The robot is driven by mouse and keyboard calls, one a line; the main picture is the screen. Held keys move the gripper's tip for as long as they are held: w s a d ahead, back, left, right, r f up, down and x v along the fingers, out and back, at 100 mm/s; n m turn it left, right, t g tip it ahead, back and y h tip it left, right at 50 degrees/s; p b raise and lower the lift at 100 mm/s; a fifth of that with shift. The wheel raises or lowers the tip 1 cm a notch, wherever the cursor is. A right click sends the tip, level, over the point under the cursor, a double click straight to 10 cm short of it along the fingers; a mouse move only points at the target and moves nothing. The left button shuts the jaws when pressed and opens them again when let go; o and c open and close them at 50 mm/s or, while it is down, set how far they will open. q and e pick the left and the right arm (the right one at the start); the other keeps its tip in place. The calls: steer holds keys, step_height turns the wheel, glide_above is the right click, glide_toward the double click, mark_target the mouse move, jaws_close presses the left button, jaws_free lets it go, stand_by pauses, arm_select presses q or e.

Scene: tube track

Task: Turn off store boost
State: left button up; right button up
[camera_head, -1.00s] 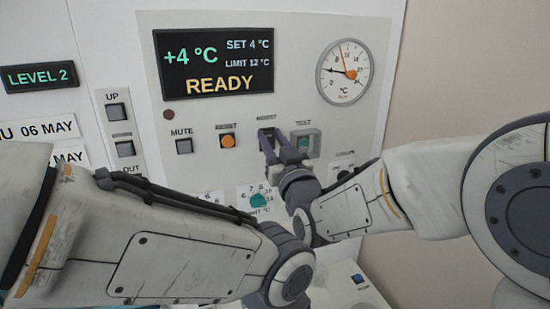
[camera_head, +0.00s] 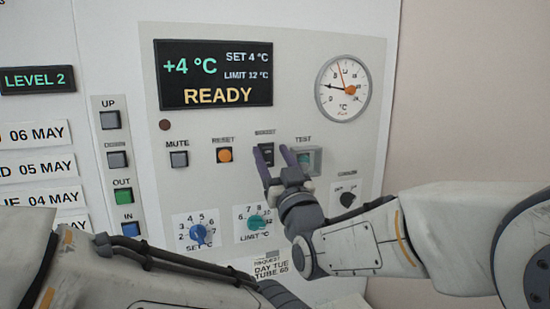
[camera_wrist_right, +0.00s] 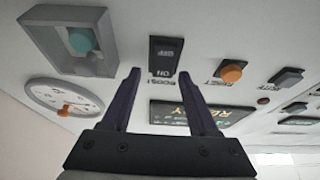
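The boost switch (camera_head: 267,153) is a small black rocker on the white panel, between the orange reset button and the test button. In the right wrist view the rocker (camera_wrist_right: 166,57) carries the words ON and OFF, with a BOOST label beside it; which side is pressed in I cannot tell. My right gripper (camera_head: 272,152) is in front of the switch, its two dark fingers apart and empty. In the wrist view the fingertips (camera_wrist_right: 159,74) lie on either side of the BOOST label; contact is not clear. My left arm crosses the bottom left; its gripper is out of view.
The test button (camera_head: 305,158) sits in a raised frame right of my fingers; the orange reset button (camera_head: 224,155) is left of them. Two dials, set (camera_head: 198,233) and limit (camera_head: 256,222), lie below. The display (camera_head: 215,75) reads READY.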

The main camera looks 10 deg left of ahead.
steer(key=shift+a, duration=0.1)
steer(key=shift+s+f, duration=0.15)
steer(key=b+v, duration=0.5)
steer(key=v, duration=0.5)
steer(key=shift+s, duration=0.1)
